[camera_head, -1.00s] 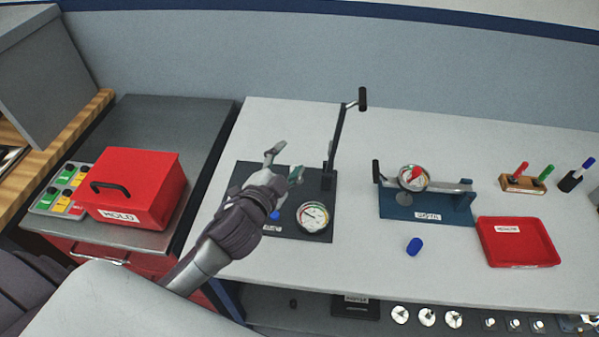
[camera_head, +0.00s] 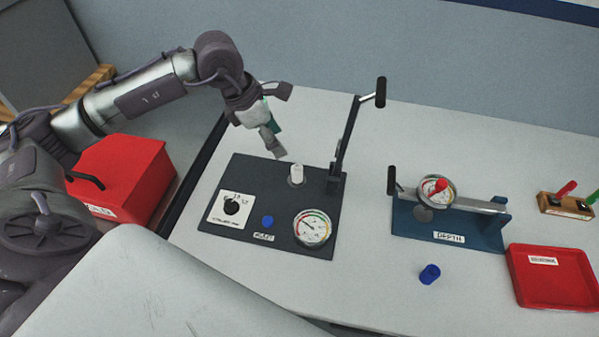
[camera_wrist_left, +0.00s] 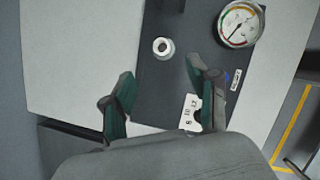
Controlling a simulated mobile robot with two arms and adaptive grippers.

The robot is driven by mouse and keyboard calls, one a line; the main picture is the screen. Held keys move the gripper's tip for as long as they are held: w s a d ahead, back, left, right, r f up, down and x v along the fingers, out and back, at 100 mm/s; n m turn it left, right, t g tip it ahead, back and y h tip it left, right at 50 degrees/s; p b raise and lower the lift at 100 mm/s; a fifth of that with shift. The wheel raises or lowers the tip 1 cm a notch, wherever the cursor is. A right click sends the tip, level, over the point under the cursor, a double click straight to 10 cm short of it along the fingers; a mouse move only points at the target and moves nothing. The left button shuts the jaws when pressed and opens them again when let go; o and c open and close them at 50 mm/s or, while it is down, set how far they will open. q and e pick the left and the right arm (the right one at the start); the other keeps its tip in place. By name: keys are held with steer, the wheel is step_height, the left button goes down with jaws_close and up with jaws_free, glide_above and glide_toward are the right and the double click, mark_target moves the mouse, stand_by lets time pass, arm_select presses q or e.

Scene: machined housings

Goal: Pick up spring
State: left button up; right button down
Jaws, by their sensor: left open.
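No coils can be made out. A small pale cylinder (camera_head: 297,173), possibly the spring, stands upright on the dark base plate (camera_head: 270,185) of a lever press. In the left wrist view it is a pale ring with a hollow centre (camera_wrist_left: 163,47), seen from above. My left gripper (camera_head: 279,116) is open and empty, above and behind the plate, up and left of the cylinder in the head view. In the left wrist view its two fingers (camera_wrist_left: 160,77) are spread apart, with the cylinder beyond the tips, between their lines. My right gripper is not in view.
To the right are a blue depth gauge stand (camera_head: 447,222), a blue cylinder (camera_head: 429,274) and a red tray (camera_head: 553,275). A red box (camera_head: 125,180) stands left.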

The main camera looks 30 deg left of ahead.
arm_select(q)
steer(key=p, duration=0.1)
glide_above(297, 168)
steer(key=s+a, duration=0.1)
steer(key=a, duration=0.1)
steer(key=f, duration=0.5)
steer(key=shift+s+d+f, duration=0.2)
steer(key=shift+d+f, duration=0.05)
steer(key=shift+f, duration=0.15)
steer(key=shift+w+d+f, duration=0.15)
steer(key=shift+f, duration=0.4)
steer(key=shift+d+f+p, duration=0.1)
steer(key=shift+f+p, duration=0.15)
steer(key=shift+p, duration=0.25)
steer(key=p+x, duration=0.1)
steer(key=x, duration=0.2)
steer(key=shift+w+f, duration=0.2)
steer(key=shift+f, duration=0.15)
steer(key=shift+w+d+f, duration=0.1)
steer(key=shift+w+f, duration=0.05)
steer(key=shift+f, duration=0.3)
steer(key=shift+r, duration=0.1)
jaws_close()
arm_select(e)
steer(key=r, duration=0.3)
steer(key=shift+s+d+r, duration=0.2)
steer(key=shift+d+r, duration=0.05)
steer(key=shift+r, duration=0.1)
